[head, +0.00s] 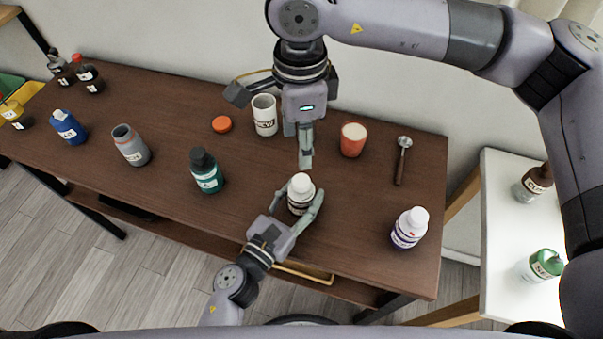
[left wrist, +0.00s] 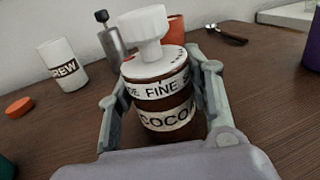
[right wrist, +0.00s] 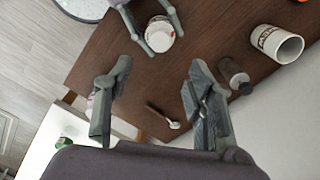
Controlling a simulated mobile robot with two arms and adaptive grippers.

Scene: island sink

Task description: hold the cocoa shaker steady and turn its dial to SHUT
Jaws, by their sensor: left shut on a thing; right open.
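The cocoa shaker (head: 301,188) stands upright near the front edge of the wooden table. It is a brown jar with a COCOA label and a white top with a raised white dial (left wrist: 146,28). A band below the top reads "FINE" and part of another word; the smaller marks on the top are unreadable. My left gripper (head: 297,203) is shut on the jar, one finger on each side, below the dial. My right gripper (head: 306,165) is open and empty, behind and above the shaker, apart from it. The right wrist view shows the shaker's white top (right wrist: 160,33) beyond the fingers.
Behind the shaker stand a white BREW mug (head: 264,115), an orange cup (head: 352,139) and a metal container with a black knob (left wrist: 112,38). A spoon (head: 402,160) and white-capped bottle (head: 409,229) are to the right, a green bottle (head: 206,172) to the left.

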